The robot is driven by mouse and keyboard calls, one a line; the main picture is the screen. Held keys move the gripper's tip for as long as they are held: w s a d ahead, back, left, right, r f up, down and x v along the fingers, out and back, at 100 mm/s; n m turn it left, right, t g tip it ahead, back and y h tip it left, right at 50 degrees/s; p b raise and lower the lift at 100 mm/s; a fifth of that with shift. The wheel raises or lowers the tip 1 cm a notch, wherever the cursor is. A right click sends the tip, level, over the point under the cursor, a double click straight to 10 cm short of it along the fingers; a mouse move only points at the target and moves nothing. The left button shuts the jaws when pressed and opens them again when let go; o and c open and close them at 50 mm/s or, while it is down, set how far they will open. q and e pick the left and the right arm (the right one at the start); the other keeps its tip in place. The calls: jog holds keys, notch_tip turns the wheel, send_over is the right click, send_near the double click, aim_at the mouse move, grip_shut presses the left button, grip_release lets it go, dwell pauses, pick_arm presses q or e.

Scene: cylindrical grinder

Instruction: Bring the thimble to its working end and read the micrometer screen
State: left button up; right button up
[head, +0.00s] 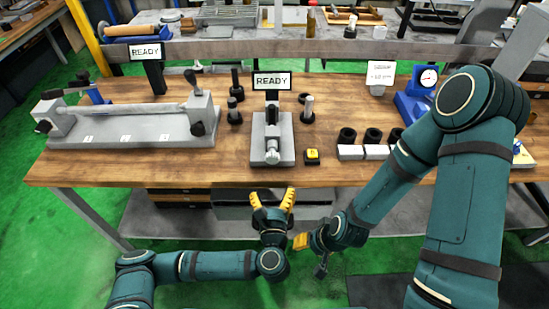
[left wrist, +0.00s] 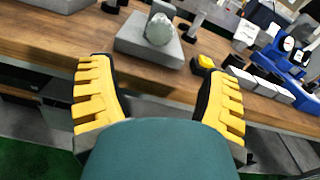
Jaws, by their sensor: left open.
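The micrometer is a grey bench unit (head: 257,140) near the front edge of the table, with a round silver thimble (head: 272,156) at its near end. The thimble also shows in the left wrist view (left wrist: 159,29), facing me. The micrometer screen (head: 272,80) stands behind it and reads READY. My left gripper (head: 273,196) is open and empty, in front of and below the table edge, apart from the thimble. It also shows in the left wrist view (left wrist: 160,72) with yellow fingers spread. My right gripper (head: 303,242) is low beside it, mostly edge-on; its opening is unclear.
A yellow-topped button box (head: 312,156) sits right of the micrometer, with black rings (head: 347,136) and white blocks beyond. Dark posts (head: 234,112) stand left. A long grey fixture (head: 130,128) with its own READY screen (head: 145,52) is farther left. A blue dial gauge (head: 428,78) is right.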

aim_at(272, 161)
pick_arm(q)
jog(key=w, duration=1.3)
jog(key=shift+c, duration=0.3)
jog(key=c, duration=1.2)
